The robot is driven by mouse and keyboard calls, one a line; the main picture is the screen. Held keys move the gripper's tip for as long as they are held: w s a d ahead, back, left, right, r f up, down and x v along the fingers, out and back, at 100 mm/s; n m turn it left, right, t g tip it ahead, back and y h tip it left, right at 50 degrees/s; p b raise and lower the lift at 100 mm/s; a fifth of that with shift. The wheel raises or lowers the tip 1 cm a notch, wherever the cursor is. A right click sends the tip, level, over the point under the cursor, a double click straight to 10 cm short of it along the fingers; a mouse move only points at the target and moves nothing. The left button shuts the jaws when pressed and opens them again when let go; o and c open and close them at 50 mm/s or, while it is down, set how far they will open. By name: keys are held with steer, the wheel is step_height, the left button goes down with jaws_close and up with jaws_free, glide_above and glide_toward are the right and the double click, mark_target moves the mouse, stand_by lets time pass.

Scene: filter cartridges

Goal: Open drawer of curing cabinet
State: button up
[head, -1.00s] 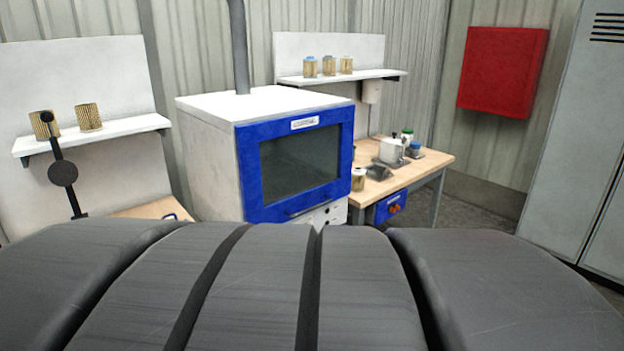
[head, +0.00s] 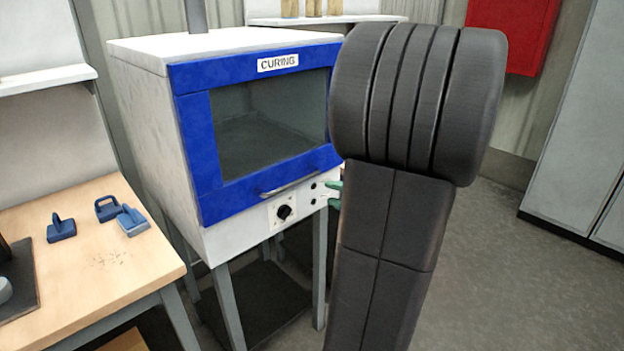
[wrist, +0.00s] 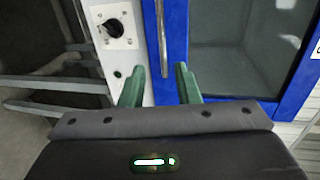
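The curing cabinet (head: 150,110) is a white box with a blue-framed glass front (head: 190,145), labelled CURING. The front is closed. A metal bar handle (head: 290,183) runs along the bottom of the blue frame and shows upright in the wrist view (wrist: 161,35). My gripper (head: 333,194) has green fingers, which show just right of the cabinet's lower front, partly hidden by my arm. In the wrist view my gripper (wrist: 159,82) is open, with one end of the handle lined up between its fingertips. I cannot tell whether they touch it.
A black knob (head: 284,212) sits on the white panel below the door. A wooden table (head: 110,255) with several blue parts stands at the left. A red box (head: 512,30) hangs behind, beside a grey locker (head: 580,150). Floor at the right is clear.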

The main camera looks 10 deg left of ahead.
mark_target(300, 182)
steer(key=x, duration=1.3)
steer(key=shift+w+a+r+p, duration=0.15)
steer(key=shift+w+a+p, duration=0.1)
steer(key=shift+a+p, duration=0.15)
steer(key=shift+d, duration=0.1)
jaws_close()
